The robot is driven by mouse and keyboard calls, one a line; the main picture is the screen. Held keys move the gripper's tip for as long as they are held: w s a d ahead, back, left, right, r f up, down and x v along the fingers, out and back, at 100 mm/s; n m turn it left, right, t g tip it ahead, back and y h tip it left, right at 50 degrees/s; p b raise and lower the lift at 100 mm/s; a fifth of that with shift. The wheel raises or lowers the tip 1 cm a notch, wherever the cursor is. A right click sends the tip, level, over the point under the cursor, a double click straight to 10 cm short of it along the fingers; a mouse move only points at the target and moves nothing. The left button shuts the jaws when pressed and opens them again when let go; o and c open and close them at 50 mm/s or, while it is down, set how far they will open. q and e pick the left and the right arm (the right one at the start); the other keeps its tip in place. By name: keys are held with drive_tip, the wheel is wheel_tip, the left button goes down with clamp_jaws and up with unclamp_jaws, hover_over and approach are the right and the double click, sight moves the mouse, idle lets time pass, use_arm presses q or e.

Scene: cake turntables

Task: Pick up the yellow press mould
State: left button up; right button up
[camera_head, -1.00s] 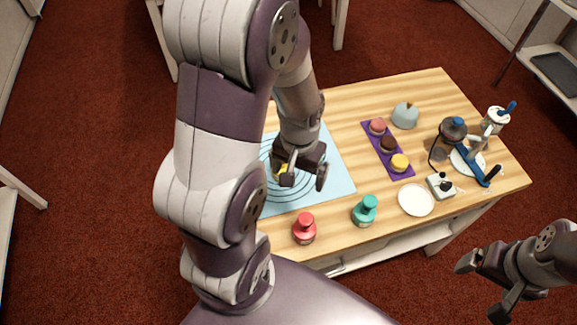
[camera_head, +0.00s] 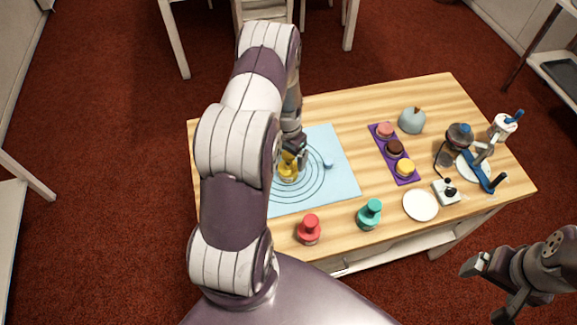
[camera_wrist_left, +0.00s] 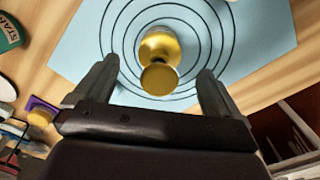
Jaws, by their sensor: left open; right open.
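The yellow press mould (camera_head: 288,167) stands on the light blue mat (camera_head: 338,185) with printed rings, at the left of the table. In the left wrist view the yellow press mould (camera_wrist_left: 159,62) shows its round knob towards the camera, between my left fingers. My left gripper (camera_head: 296,157) is open at the mould; a finger lies on each side in the wrist view (camera_wrist_left: 155,85), with gaps visible. The arm hides part of the mat and the gripper in the head view. My right gripper (camera_head: 492,285) is open and empty, off the table's front right.
A red press mould (camera_head: 309,230) and a teal one (camera_head: 369,214) stand along the front edge. A white plate (camera_head: 420,205), a purple tray (camera_head: 384,141) with small cakes, a grey dome (camera_head: 411,121) and a blue-and-white stand (camera_head: 470,167) fill the right side.

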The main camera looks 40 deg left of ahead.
sight(289, 165)
use_arm(q)
drive_tip(key=f, duration=0.1)
drive_tip(key=f+p, duration=0.1)
drive_tip(key=f, duration=0.1)
drive_tip(key=f+p, duration=0.1)
drive_tip(key=f, duration=0.1)
drive_tip(key=shift+w, duration=0.3)
drive_tip(key=shift+f, duration=0.25)
drive_tip(key=c, duration=1.1)
drive_tip(key=shift+c, duration=0.7)
drive_tip(key=shift+w+r, duration=0.1)
drive_tip(key=shift+r, duration=0.05)
